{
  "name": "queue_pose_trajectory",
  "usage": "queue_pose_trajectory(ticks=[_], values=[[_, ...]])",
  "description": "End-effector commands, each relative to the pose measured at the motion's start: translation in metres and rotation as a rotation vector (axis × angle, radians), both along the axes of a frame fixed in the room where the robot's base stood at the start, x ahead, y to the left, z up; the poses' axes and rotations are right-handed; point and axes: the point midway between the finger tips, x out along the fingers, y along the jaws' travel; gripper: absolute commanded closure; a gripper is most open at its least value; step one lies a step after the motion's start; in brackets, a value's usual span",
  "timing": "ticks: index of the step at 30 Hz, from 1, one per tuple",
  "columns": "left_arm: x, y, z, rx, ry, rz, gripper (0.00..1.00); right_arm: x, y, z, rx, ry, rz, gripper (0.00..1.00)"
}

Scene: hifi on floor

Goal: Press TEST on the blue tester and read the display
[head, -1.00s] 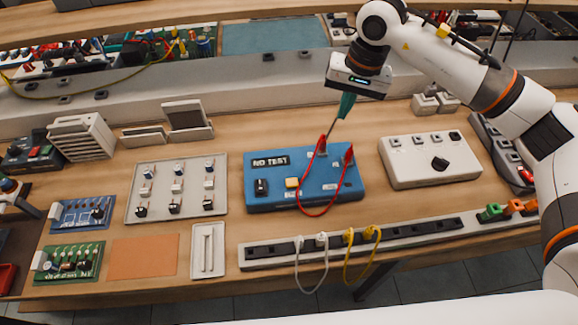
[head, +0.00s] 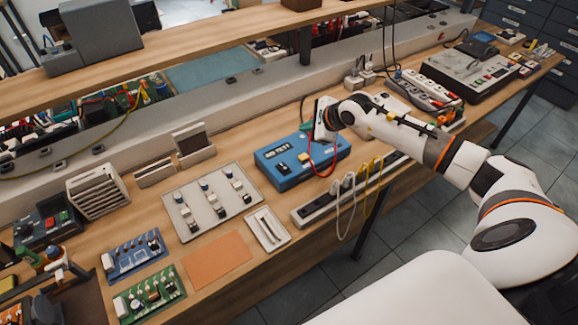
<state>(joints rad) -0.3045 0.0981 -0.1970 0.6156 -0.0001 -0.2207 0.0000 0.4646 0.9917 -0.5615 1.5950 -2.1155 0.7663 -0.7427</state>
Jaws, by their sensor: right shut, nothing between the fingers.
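The blue tester (head: 288,177) sits on the wooden bench at mid-view. Its small dark display (head: 273,150) carries white letters that look like NO TEST. A cream button (head: 303,158) and a black switch (head: 283,168) are on its top face. A red lead (head: 309,155) loops over its right part. My right gripper (head: 312,132) is over the tester's back right part, pointing down. It is shut and empty. Its hand hides part of the tester, and I cannot tell whether the tips touch anything. My left gripper is not in view.
A power strip (head: 312,212) with white and yellow cables runs along the front edge. To the left are a grey switch panel (head: 190,228), a small white tray (head: 262,236) and an orange mat (head: 217,262). A shelf (head: 200,58) overhangs the back.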

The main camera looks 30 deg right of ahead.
Motion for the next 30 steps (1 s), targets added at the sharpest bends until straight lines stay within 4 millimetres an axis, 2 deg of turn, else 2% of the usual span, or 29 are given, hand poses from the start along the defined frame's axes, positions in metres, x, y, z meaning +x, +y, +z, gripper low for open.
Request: queue_pose_trajectory(ticks=[9,17,23,30], values=[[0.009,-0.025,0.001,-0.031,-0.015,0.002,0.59,0.000,-0.002,0.000,0.003,-0.002,-0.009,1.00],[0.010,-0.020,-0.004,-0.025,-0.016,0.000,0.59,0.000,-0.001,-0.009,0.004,-0.002,-0.008,1.00],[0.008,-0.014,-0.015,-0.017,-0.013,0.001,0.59,0.000,-0.002,-0.030,0.003,0.000,-0.008,1.00],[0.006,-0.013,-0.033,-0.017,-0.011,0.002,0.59,0.000,-0.002,-0.066,0.004,0.001,-0.008,1.00]])
